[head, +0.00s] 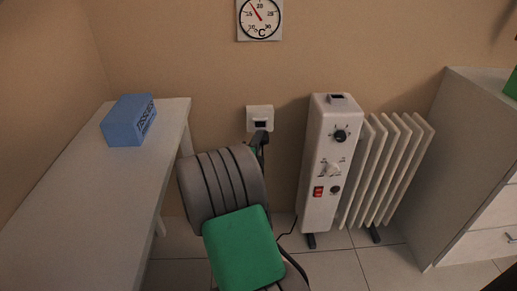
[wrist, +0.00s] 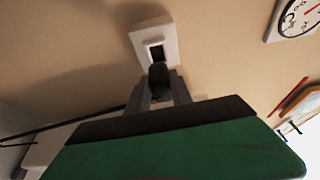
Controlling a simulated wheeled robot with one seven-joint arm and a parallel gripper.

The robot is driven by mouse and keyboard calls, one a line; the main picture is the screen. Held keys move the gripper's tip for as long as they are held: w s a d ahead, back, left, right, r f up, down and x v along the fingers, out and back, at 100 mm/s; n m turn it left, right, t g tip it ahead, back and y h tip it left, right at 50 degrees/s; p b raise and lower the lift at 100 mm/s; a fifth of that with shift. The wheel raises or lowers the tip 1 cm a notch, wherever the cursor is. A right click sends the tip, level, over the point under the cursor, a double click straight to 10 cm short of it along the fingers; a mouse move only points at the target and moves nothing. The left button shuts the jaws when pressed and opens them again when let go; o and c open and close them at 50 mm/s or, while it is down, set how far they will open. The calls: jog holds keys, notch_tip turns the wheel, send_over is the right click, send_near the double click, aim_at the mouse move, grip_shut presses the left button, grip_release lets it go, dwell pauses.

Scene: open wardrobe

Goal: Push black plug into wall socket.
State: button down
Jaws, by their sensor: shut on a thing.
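The white wall socket (head: 252,113) is on the beige wall, left of the white radiator. It also shows at the top centre of the wrist view (wrist: 143,41), with a dark rectangular opening. My gripper (wrist: 160,93) is shut on the black plug (wrist: 158,76). The plug is just below the socket's opening in the wrist view, close to it. I cannot tell whether they touch. In the head view my gripper (head: 261,141) is right below the socket, and my arm hides most of the plug.
An oil radiator (head: 319,201) with knobs and a red switch stands right of the socket. A blue box (head: 127,122) lies on the white table (head: 75,209) at left. A white drawer cabinet (head: 453,170) is at right. A round thermometer (head: 259,19) hangs above the socket.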

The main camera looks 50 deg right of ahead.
jog(key=shift+w+d+b, duration=0.4)
jog(key=shift+w+d, duration=0.7)
jog(key=shift+d, duration=0.2)
jog(key=shift+b, duration=1)
jog(key=shift+w+d, duration=0.8)
jog(key=shift+d, duration=0.15)
dwell(0.6)
jog(key=c, duration=1.1)
grip_release()
jog(key=shift+o, duration=0.2)
jog(key=p+v, duration=0.1)
jog(key=v, duration=0.7)
jog(key=shift+d, duration=0.1)
